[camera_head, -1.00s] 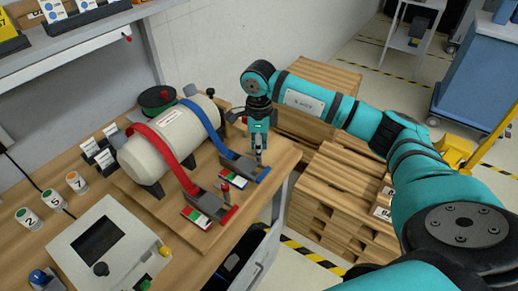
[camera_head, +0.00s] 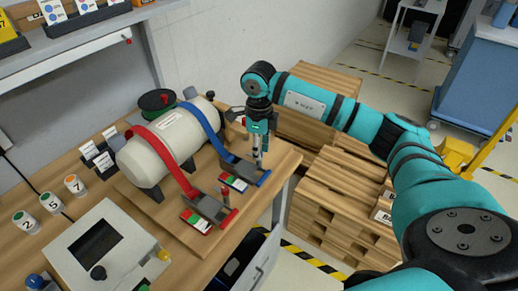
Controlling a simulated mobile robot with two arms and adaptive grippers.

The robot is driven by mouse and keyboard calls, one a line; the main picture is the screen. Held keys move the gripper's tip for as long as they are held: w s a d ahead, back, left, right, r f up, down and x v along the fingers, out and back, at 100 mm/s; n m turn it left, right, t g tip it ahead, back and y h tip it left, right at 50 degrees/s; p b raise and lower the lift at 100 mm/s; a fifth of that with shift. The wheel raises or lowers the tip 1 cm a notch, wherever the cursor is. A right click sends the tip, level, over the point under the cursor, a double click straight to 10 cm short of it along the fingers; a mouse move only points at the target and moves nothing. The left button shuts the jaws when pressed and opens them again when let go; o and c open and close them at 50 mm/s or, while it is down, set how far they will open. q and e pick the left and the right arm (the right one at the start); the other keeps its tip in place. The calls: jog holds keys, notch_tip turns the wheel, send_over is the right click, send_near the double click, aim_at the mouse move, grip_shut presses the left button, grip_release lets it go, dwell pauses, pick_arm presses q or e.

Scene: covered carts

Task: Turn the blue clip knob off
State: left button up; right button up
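A cream cylinder (camera_head: 160,148) lies on a wooden board on the workbench, with a red strap (camera_head: 160,154) and a blue strap (camera_head: 205,122) over it. The blue strap runs down to a blue clip (camera_head: 247,171) with a green, white and red label (camera_head: 233,183) in front. My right gripper (camera_head: 257,160) points down at the blue clip, its fingers close together at the clip. The fingers hide the blue clip's knob, so I cannot tell whether they touch or hold it. The red clip (camera_head: 223,212) has a small red knob (camera_head: 225,191) standing up. My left gripper is not in view.
A control box with a dark screen (camera_head: 95,244) stands at the front left of the bench. Numbered cups (camera_head: 51,201) and small white cards (camera_head: 97,153) are left of the cylinder. Stacked wooden pallets (camera_head: 335,200) stand right of the bench, under my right arm.

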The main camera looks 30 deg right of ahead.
jog(key=shift+o, duration=1.4)
notch_tip(320, 180, up, 12)
jog(key=shift+s+f, duration=0.1)
